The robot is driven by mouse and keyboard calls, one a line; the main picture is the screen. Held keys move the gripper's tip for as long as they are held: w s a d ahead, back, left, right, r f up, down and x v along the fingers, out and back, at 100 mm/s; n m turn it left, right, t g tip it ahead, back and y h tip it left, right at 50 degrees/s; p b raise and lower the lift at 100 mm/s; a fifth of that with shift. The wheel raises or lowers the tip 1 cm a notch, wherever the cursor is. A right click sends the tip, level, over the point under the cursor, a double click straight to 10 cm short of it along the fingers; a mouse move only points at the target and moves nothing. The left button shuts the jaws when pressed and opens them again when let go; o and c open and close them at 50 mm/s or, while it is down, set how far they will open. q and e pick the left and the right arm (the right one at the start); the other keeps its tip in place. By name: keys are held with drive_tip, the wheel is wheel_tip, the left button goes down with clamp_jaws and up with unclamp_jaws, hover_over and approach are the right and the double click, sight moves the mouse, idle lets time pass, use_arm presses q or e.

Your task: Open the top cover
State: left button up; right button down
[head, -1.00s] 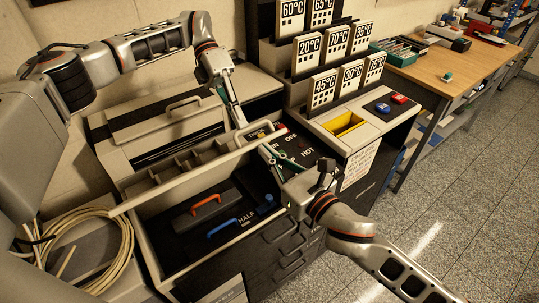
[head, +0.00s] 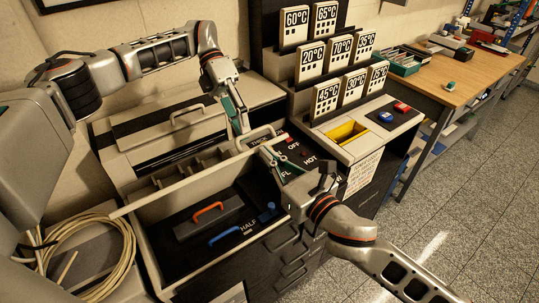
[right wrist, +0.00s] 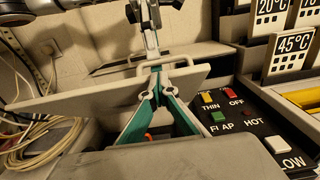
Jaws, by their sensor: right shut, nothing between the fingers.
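A pale panel with a bar handle, which looks like the top cover (head: 165,188), stands tilted up over an open dark bay. In the right wrist view the cover (right wrist: 85,100) crosses the picture, with its handle (right wrist: 184,59) on the upper edge. My right gripper (head: 266,152) is shut and empty, its tips close to the cover by the handle; I cannot tell if they touch. My left gripper (head: 242,130) points down behind the handle; its fingertips are too small to judge. It also shows at the top of the right wrist view (right wrist: 151,42).
Red (head: 208,208) and blue (head: 225,236) handles sit in the bay. A button panel (right wrist: 235,115) is to the right. A closed lidded box (head: 165,125) stands behind. Temperature signs (head: 327,97) and a yellow slot (head: 346,132) are farther right. Coiled cable (head: 125,245) lies left.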

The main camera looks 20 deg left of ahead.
drive_tip(key=shift+f, duration=0.15)
use_arm(q)
drive_tip(key=v, duration=0.7)
drive_tip(key=shift+r, duration=0.2)
drive_tip(key=shift+w+a, duration=0.1)
drive_tip(key=shift+c, duration=1.2)
clamp_jaws()
use_arm(e)
drive_tip(key=v, duration=1.2)
